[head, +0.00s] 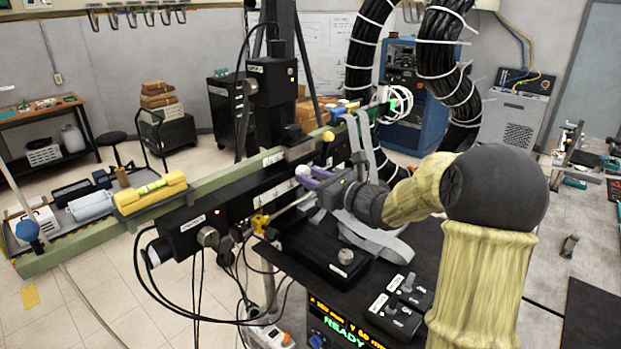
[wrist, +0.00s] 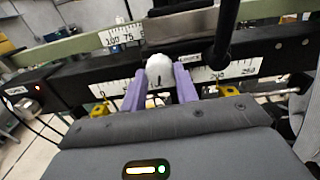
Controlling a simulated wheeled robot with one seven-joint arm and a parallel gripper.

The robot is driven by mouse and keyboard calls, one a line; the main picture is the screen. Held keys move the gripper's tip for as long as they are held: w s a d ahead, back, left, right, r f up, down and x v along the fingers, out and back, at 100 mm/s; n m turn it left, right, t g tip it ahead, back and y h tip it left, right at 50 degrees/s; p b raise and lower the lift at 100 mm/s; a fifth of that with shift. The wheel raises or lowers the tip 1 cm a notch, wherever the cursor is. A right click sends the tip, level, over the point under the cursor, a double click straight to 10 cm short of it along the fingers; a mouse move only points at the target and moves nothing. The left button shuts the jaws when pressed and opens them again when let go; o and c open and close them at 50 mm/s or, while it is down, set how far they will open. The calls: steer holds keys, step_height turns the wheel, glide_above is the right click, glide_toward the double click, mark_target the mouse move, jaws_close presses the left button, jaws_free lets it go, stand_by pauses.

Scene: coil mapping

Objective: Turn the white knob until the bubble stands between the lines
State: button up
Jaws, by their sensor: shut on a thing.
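The white knob (wrist: 160,68) is round and sits on the front of the black rail, in the middle of the wrist view. It shows small in the head view (head: 303,171). My gripper (wrist: 160,84) has purple fingers, one on each side of the knob, shut on it. In the head view my gripper (head: 309,178) reaches the rail from the right.
The black rail (head: 235,205) carries scales and cables hang below it. A black post (wrist: 226,35) stands close to the right of my fingers in the wrist view. Thick black cable loops (head: 445,60) rise behind my arm. A black table (head: 385,260) with switch boxes lies below.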

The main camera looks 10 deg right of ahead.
steer(key=shift+m+p, duration=0.3)
steer(key=shift+m, duration=1.3)
steer(key=o, duration=1)
steer(key=b+v, duration=0.6)
steer(key=v, duration=1.1)
steer(key=shift+s, duration=0.2)
